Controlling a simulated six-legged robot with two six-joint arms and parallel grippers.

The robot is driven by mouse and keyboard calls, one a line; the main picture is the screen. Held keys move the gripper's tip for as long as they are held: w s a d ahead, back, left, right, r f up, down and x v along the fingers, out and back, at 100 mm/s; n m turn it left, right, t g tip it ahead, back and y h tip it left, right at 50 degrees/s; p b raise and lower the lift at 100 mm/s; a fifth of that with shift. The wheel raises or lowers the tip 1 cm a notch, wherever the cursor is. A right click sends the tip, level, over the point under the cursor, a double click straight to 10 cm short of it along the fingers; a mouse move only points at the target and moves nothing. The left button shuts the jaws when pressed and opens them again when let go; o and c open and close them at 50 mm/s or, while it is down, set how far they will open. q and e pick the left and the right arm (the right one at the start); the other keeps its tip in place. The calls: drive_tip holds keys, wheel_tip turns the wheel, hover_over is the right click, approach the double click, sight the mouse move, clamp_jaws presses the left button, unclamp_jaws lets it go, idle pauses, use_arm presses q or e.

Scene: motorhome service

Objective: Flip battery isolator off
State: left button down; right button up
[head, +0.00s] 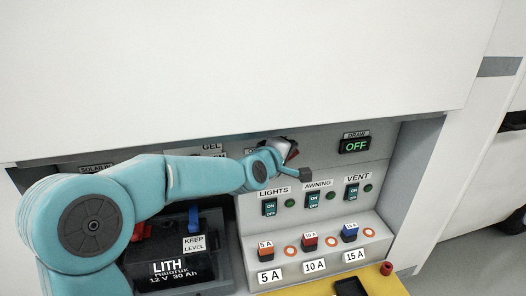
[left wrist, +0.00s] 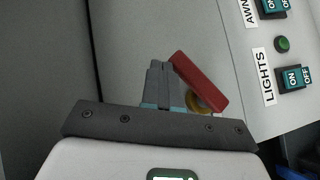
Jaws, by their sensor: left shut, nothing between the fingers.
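The isolator's red handle (left wrist: 200,82) shows in the left wrist view, on a brass-coloured round base (left wrist: 205,103) on the grey panel. The handle lies slanted in that picture. In the head view my arm hides most of the isolator, with a bit of red beside the hand. My left gripper (left wrist: 157,75) is shut and empty, its fingertips close beside the upper end of the handle. Whether they touch it I cannot tell. My right gripper is in neither view.
Right of the isolator are the LIGHTS switch (head: 269,207), AWNING switch (head: 313,200) and VENT switch (head: 352,193), with green lamps. A display (head: 355,146) reads OFF. Below are a fuse block (head: 330,255) and a LITH battery (head: 170,265). The locker's right wall (head: 412,175) bounds the room.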

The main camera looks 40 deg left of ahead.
use_arm(q)
drive_tip(key=shift+g, duration=0.4)
drive_tip(key=shift+w+d+f, duration=0.5)
drive_tip(key=shift+w+f, duration=0.1)
drive_tip(key=shift+f, duration=0.1)
drive_tip(key=shift+w+d+f, duration=0.5)
drive_tip(key=shift+w+f, duration=0.05)
drive_tip(key=shift+f, duration=0.15)
drive_tip(key=shift+b, duration=0.3)
drive_tip(key=v, duration=1.6)
drive_tip(key=shift+d, duration=0.15)
drive_tip(key=shift+s+f, duration=0.1)
drive_tip(key=shift+s, duration=0.05)
